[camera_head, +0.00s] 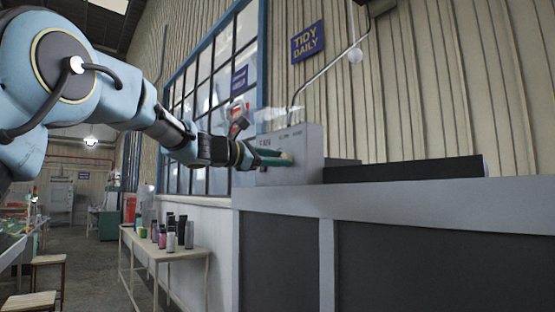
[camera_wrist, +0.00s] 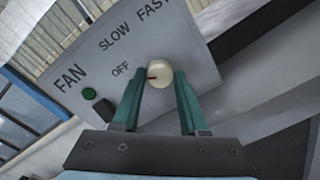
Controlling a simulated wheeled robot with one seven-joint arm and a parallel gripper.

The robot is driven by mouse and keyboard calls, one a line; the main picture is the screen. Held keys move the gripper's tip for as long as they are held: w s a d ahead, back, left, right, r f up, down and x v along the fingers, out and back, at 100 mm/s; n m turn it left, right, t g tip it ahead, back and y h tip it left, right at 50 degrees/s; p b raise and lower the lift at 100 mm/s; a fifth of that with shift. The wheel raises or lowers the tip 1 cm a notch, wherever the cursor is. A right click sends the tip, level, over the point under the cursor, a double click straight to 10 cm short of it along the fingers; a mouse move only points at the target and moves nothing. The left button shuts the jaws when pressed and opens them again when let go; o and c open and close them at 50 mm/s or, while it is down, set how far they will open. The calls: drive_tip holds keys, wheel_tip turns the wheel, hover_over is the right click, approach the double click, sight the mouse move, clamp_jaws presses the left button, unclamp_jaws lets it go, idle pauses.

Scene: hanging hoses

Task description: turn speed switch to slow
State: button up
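The speed switch is a round cream knob (camera_wrist: 160,74) with a red pointer mark, on a grey fan control panel (camera_wrist: 88,50). The red mark points left in the wrist view, towards the OFF label (camera_wrist: 120,69). The SLOW label (camera_wrist: 115,36) and the FAST label (camera_wrist: 153,9) are above it. My gripper (camera_wrist: 159,78) has its two green fingers apart, one on each side of the knob. I cannot tell whether they press on it. In the head view, my gripper (camera_head: 289,158) is at the front of the grey control box (camera_head: 309,147), and the knob is hidden.
A green button (camera_wrist: 89,93) and a dark button (camera_wrist: 104,110) sit on the panel near the left finger. A long dark block (camera_head: 405,170) lies on the grey counter (camera_head: 430,198) right of the box. A side table (camera_head: 165,250) holds several bottles.

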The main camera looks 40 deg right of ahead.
clamp_jaws()
drive_tip(key=shift+f+m+b, duration=0.2)
drive_tip(key=shift+m+b, duration=0.2)
drive_tip(key=shift+b, duration=0.3)
drive_tip(key=shift+f+b, duration=0.1)
drive_tip(key=shift+b, duration=0.35)
drive_tip(key=m+b, duration=0.2)
drive_tip(key=b, duration=0.1)
drive_tip(key=shift+m, duration=0.3)
drive_tip(key=m+b, duration=0.3)
drive_tip(key=shift+r+m+b, duration=0.2)
drive_tip(key=shift+m+b, duration=0.85)
drive_tip(key=shift+m, duration=0.05)
